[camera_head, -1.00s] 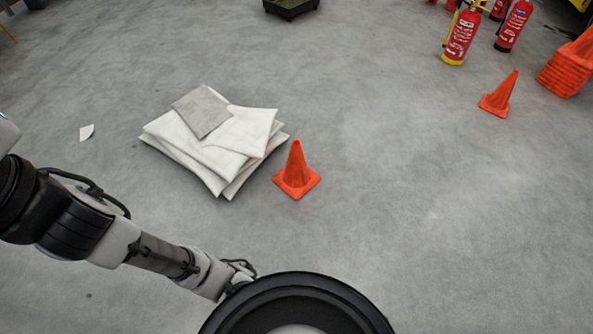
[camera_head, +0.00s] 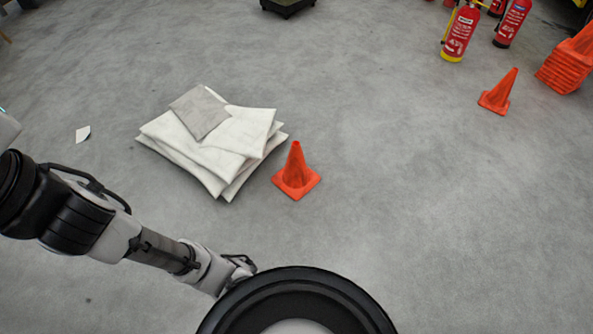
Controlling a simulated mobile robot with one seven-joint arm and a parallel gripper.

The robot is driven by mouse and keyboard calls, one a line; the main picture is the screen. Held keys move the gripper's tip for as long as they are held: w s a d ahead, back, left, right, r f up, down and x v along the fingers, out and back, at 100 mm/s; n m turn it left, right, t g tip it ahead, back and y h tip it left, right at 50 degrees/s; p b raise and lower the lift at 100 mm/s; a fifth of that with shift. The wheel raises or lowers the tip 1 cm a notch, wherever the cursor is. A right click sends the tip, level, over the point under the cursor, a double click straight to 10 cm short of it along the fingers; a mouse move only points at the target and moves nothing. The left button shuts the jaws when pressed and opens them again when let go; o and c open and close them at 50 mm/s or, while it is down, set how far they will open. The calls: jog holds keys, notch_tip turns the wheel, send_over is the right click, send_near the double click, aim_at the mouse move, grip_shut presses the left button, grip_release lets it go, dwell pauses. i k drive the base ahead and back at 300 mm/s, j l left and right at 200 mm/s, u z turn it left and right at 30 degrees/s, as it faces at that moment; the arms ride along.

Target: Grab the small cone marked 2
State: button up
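A small orange cone (camera_head: 296,172) stands upright on the grey floor, just right of a stack of white pads. A second small orange cone (camera_head: 498,92) stands upright at the right, in front of a stack of cones. I can make out no number on either cone. My arm reaches in from the left edge to the bottom middle. Its gripper does not show; the arm's end passes behind a round black part of my own body at the bottom.
The stack of white pads (camera_head: 187,165) has a grey sheet (camera_head: 201,112) on top. Red extinguishers (camera_head: 461,34) stand at the top right, near stacked orange cones (camera_head: 570,64). A dark low box (camera_head: 288,7) is at the top. A paper scrap (camera_head: 83,133) lies left.

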aim_at(295, 179)
jog(key=i+j+z, duration=0.15)
jog(key=i+j, duration=0.2)
jog(key=i+j+z, duration=0.1)
jog(key=i+j, duration=0.3)
jog(key=i+j+z, duration=0.15)
jog(key=i+j, duration=0.3)
jog(key=i+j+z, duration=0.1)
jog(key=i+j, duration=0.25)
jog(key=j, duration=0.15)
jog(key=i+j+z, duration=0.15)
jog(key=i+j, duration=0.2)
jog(key=j, duration=0.15)
